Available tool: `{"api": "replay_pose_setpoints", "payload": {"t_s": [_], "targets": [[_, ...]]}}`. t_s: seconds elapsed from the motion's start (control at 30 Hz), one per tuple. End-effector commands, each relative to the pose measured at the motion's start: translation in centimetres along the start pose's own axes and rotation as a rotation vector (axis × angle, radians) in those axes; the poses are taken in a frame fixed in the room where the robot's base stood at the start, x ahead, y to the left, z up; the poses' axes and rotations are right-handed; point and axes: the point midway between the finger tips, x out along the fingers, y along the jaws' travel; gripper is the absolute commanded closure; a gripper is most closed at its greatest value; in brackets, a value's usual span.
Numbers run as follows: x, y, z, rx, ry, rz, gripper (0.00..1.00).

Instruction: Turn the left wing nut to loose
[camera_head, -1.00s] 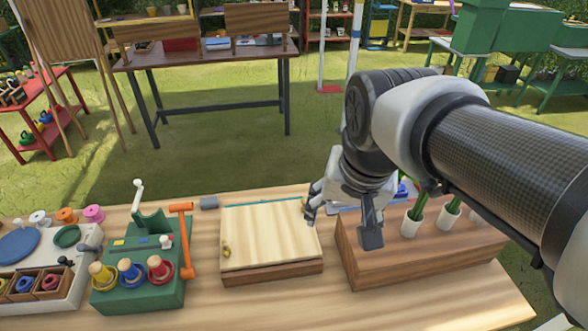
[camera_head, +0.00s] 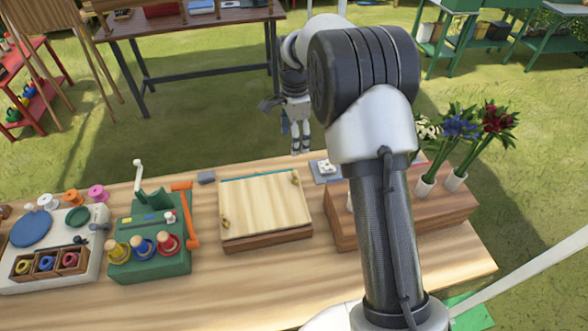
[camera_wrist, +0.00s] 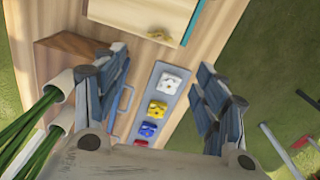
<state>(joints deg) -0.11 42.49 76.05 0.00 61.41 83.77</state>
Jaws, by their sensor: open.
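The flat wooden press (camera_head: 262,205) lies on the table, with a teal strip along its back edge. The left wing nut (camera_head: 225,222), small and brass, sits at its front left corner. A second brass wing nut (camera_head: 295,179) sits at the back right corner; in the wrist view a brass nut (camera_wrist: 159,36), apparently this one, shows near the board's edge. My gripper (camera_head: 301,148) hangs fingers down near the table's back edge, behind the press and away from the left nut. In the wrist view its fingers (camera_wrist: 164,62) are spread with nothing between them.
A grey tray (camera_wrist: 172,110) with coloured flower pieces lies under my gripper. A wooden block (camera_head: 450,212) with flowers in white tubes stands right of the press. A green stand (camera_head: 150,262) with spools and an orange hammer (camera_head: 187,215) stand left. Bare table lies in front.

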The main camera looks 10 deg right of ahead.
Motion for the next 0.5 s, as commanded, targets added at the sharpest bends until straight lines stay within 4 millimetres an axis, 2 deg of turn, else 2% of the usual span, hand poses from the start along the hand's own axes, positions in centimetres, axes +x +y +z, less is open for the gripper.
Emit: {"api": "replay_pose_setpoints", "payload": {"t_s": [0.5], "targets": [[10.7, 0.2, 0.0, -0.002, -0.001, 0.005, 0.35]]}}
